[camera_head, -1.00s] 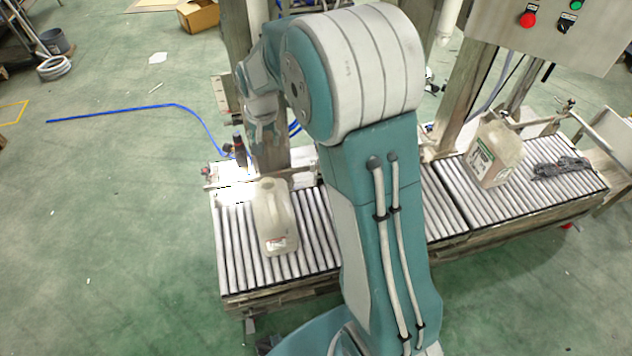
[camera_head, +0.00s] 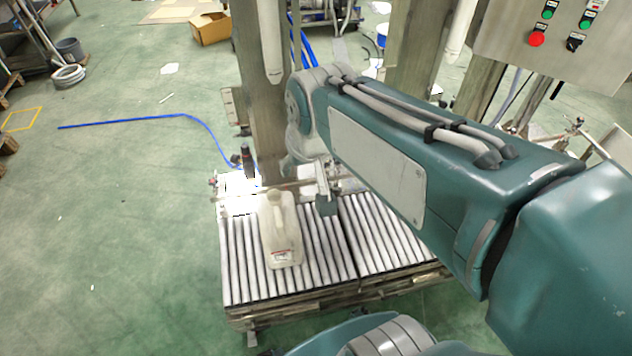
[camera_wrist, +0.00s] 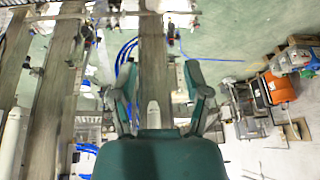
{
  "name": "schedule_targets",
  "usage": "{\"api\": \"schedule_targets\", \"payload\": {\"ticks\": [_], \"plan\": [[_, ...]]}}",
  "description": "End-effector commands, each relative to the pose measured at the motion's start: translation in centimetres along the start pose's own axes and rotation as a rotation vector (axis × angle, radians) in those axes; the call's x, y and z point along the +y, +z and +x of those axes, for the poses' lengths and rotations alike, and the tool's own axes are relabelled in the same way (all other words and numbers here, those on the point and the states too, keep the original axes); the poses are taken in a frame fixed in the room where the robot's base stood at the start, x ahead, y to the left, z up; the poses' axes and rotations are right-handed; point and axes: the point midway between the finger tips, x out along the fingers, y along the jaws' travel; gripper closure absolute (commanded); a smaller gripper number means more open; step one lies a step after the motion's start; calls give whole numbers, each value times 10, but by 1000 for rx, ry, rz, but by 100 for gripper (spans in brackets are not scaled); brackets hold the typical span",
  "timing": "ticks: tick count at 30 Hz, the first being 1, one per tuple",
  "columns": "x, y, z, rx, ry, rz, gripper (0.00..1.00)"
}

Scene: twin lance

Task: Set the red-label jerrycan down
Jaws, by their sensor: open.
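A pale translucent jerrycan (camera_head: 281,236) with a small reddish label low on its front stands upright on the left part of the roller conveyor (camera_head: 238,262). My gripper (camera_head: 326,198) is just to the right of the jerrycan in the head view, apart from it as far as I can see. In the wrist view my gripper (camera_wrist: 158,95) is open, its two fingers spread with no jerrycan between them. The right part of the conveyor is hidden behind my arm.
A wooden post (camera_head: 262,110) rises behind the conveyor, with a dark nozzle-like part (camera_head: 248,160) beside it. A control box (camera_head: 550,40) hangs at upper right. A blue hose (camera_head: 150,118) lies on the open green floor at left.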

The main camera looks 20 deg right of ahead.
Motion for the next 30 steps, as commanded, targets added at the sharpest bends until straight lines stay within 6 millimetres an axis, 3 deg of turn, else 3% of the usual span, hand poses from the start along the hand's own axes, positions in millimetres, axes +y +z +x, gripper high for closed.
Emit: {"api": "schedule_targets", "payload": {"ticks": [6,12,30], "plan": [[4,41,-24,56,-3,-60,38],[8,68,-32,87,-3,-100,38],[8,74,-33,93,-3,-110,38]]}}
